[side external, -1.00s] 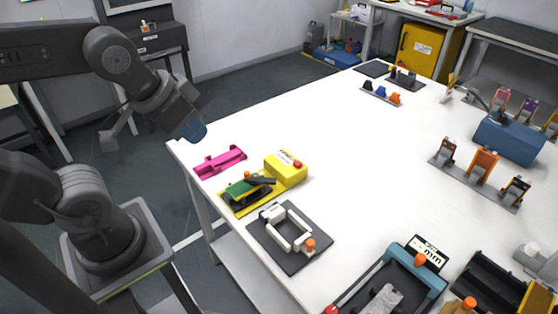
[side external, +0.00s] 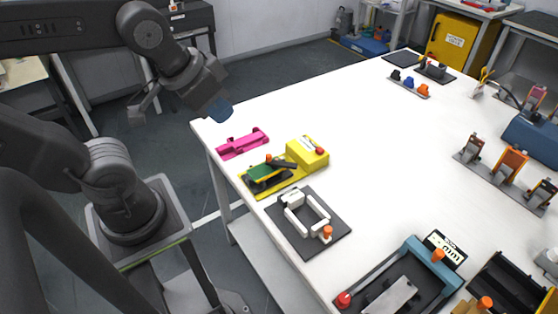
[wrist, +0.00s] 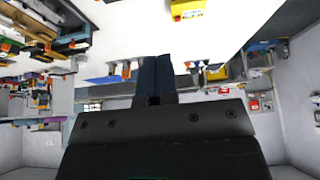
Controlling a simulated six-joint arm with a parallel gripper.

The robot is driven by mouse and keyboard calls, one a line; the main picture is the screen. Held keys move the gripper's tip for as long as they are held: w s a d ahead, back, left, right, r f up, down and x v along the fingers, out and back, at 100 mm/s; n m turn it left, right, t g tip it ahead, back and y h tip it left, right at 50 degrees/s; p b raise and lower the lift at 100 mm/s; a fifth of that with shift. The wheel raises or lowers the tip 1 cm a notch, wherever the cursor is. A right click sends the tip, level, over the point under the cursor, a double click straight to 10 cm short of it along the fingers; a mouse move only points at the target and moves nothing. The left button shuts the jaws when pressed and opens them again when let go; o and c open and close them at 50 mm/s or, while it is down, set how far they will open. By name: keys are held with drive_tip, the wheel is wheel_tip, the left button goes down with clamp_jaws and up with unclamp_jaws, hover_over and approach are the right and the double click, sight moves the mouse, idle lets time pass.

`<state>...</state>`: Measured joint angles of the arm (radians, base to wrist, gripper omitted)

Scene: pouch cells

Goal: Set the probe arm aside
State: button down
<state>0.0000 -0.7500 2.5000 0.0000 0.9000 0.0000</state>
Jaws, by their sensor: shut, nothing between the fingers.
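In the side external view, a yellow fixture (side external: 290,182) near the table's left edge carries a green plate (side external: 264,173). A black arm with an orange knob (side external: 285,163), which looks like the probe arm, lies over the plate. A yellow box with a red button (side external: 307,154) stands at its back right; it also shows at the top of the wrist view (wrist: 187,9). My gripper (side external: 220,110) is shut and empty, with blue fingertips, above the table's left corner and well apart from the fixture. Its fingers (wrist: 156,76) are together in the wrist view.
A pink holder (side external: 243,144) lies between my gripper and the fixture. A dark plate with a white frame (side external: 307,214) is in front of the fixture. A blue-edged tray (side external: 433,274) is at the front right. The table's middle is clear.

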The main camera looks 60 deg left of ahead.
drive_tip(key=c, duration=1.9)
unclamp_jaws()
drive_tip(key=shift+o, duration=1.7)
drive_tip(key=shift+w+a, duration=0.15)
drive_tip(key=shift+w, duration=0.25)
drive_tip(key=o, duration=0.5)
drive_tip(key=w+a+f+n+g, duration=0.2)
drive_tip(key=w+a+f+g, duration=0.1)
drive_tip(key=w, duration=0.4)
drive_tip(key=n+g, duration=0.2)
drive_tip(key=g, duration=0.1)
hover_over(269, 155)
wheel_tip(269, 155, down, 7)
wheel_tip(269, 155, down, 13)
drive_tip(key=shift+f, duration=0.1)
drive_tip(key=shift+c, duration=0.2)
clamp_jaws()
